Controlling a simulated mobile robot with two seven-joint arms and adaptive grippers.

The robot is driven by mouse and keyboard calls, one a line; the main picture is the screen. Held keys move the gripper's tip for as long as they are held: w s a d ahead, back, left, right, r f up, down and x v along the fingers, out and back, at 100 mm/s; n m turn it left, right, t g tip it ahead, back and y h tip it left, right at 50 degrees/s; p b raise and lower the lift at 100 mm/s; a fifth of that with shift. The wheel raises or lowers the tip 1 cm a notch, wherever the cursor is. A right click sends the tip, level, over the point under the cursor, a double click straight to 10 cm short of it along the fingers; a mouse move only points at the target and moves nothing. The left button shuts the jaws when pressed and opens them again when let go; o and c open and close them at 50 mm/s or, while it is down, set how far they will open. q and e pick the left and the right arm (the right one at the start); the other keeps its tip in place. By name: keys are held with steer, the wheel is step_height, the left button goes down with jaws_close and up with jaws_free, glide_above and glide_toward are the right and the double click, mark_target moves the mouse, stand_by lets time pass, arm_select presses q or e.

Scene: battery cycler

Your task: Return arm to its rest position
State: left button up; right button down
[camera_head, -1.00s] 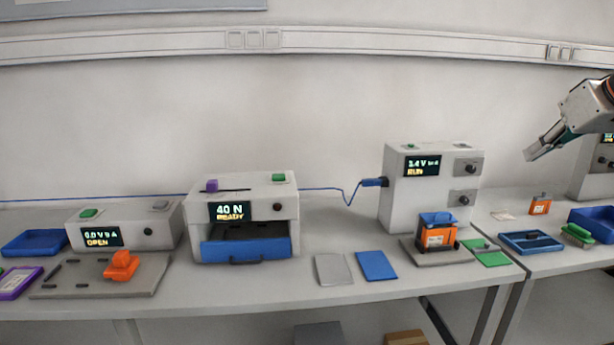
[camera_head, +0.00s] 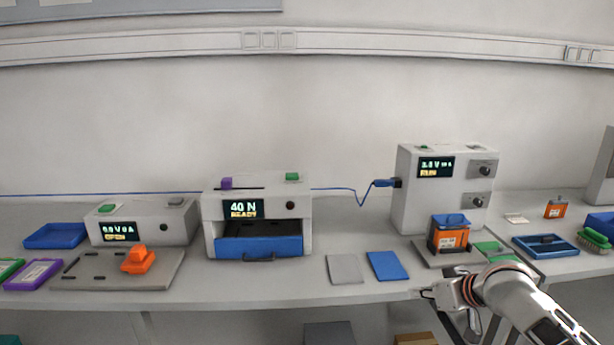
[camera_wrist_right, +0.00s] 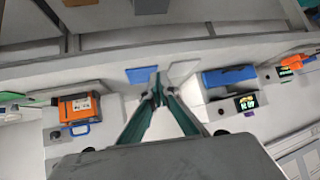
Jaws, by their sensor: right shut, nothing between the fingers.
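My right gripper (camera_head: 428,293) is low at the front edge of the bench in the head view, in front of the orange battery. In the right wrist view its two fingers (camera_wrist_right: 158,92) meet at the tips, shut and empty. My right arm (camera_head: 515,295) comes in from the lower right corner. My left gripper is in neither view.
The orange battery (camera_head: 448,240) stands on a grey plate before the cycler (camera_head: 440,185), whose display is lit. A grey card (camera_head: 344,268) and a blue card (camera_head: 387,265) lie left of my gripper. A press (camera_head: 256,215) with a blue drawer stands at mid-bench.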

steer(key=s+a+f, duration=0.3)
steer(key=s+f, duration=0.3)
steer(key=f, duration=0.3)
steer(key=s+a+f, duration=0.3)
steer(key=s+f, duration=0.3)
steer(key=f, duration=0.3)
steer(key=s+f, duration=0.3)
steer(key=s, duration=0.4)
steer(key=s+f+h, duration=0.1)
steer(key=s+f, duration=0.3)
steer(key=s, duration=0.3)
steer(key=s+f+t+h, duration=0.1)
steer(key=s+f, duration=0.3)
steer(key=s, duration=0.3)
steer(key=shift+s+d, duration=0.15)
steer(key=shift+d, duration=0.25)
steer(key=shift+f, duration=0.1)
